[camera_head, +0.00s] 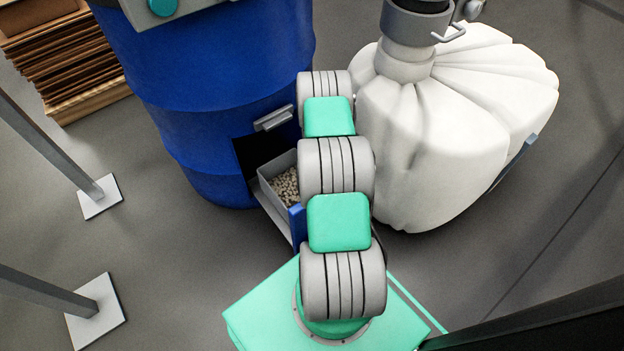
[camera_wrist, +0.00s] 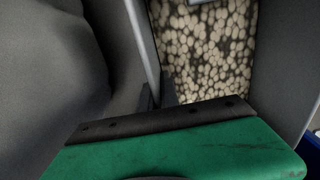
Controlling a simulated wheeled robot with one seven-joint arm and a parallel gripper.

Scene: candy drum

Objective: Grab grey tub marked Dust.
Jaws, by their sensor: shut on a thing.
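A grey open tub (camera_head: 282,209) stands partly out of the dark opening low in the blue drum, with pale pellets in it. No Dust marking can be read on it. In the wrist view the tub's wall (camera_wrist: 143,42) runs down between the fingers of my gripper (camera_wrist: 156,95), with pellets to its right. My gripper is shut on this wall. In the head view my arm hides the gripper and part of the tub.
The blue drum (camera_head: 215,95) stands behind the tub. A large white bag (camera_head: 450,130) hangs close to the right of my arm. Stacked brown sheets (camera_head: 65,60) lie at the upper left. Grey posts with white foot plates (camera_head: 97,311) stand at the left; the floor between is clear.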

